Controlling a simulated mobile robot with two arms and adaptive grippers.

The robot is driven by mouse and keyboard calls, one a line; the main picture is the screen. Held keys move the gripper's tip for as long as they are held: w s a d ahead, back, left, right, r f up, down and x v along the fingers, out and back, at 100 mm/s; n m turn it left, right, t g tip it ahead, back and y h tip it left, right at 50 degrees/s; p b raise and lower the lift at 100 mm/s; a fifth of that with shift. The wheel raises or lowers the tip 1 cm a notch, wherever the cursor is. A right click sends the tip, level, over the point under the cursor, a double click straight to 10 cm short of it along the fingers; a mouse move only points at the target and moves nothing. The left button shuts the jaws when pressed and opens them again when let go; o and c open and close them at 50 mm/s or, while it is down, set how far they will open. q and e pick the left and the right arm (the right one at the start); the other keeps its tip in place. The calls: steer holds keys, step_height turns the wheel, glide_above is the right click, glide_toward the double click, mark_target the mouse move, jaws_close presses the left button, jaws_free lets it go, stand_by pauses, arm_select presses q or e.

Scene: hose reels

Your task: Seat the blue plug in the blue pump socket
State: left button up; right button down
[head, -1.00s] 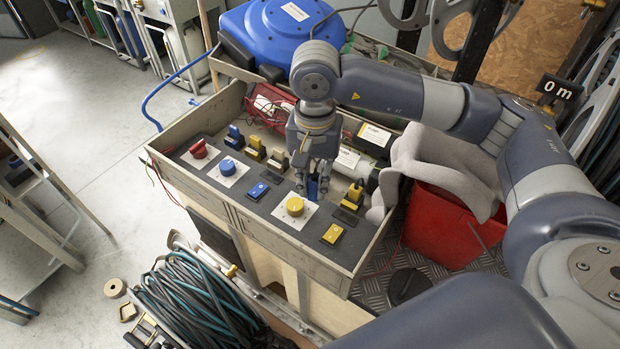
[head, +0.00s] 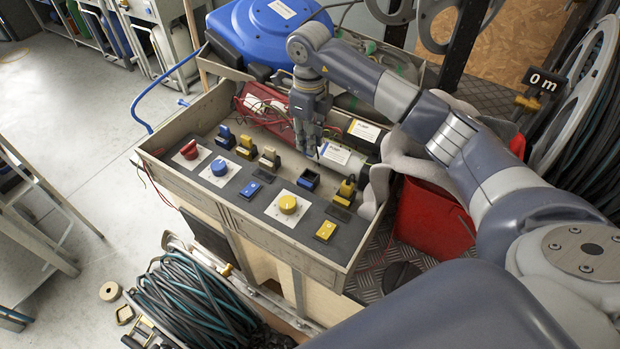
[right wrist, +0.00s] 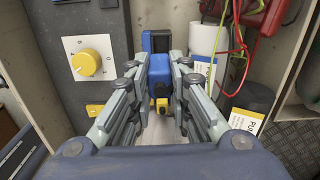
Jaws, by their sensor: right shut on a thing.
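My right gripper (head: 307,150) is above the control box, just behind the blue pump socket (head: 308,179). The socket is a blue-rimmed square with a dark opening and looks empty. In the right wrist view, the gripper (right wrist: 161,82) is shut on the blue plug (right wrist: 158,68), a blue body with a yellow part on its near side. The plug is apart from the socket, which shows beyond the fingertips (right wrist: 147,40). In the head view the fingers hide the plug. My left gripper is not in view.
A yellow dial (head: 288,204) sits in front of the socket, and a yellow plug (head: 346,189) stands to its right. A white cylinder (head: 340,158) and red wires (head: 262,112) lie behind. The box's side walls (head: 358,250) rise around the panel.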

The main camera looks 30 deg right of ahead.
steer(key=shift+d+f, duration=0.1)
steer(key=shift+f, duration=0.2)
steer(key=shift+m, duration=0.3)
step_height(320, 180, down, 9)
steer(key=shift+r+p, duration=0.1)
steer(key=shift+p, duration=0.55)
steer(key=shift+w+f, duration=0.1)
steer(key=shift+f, duration=0.35)
steer(key=shift+f, duration=0.15)
steer(key=c, duration=1.5)
jaws_free()
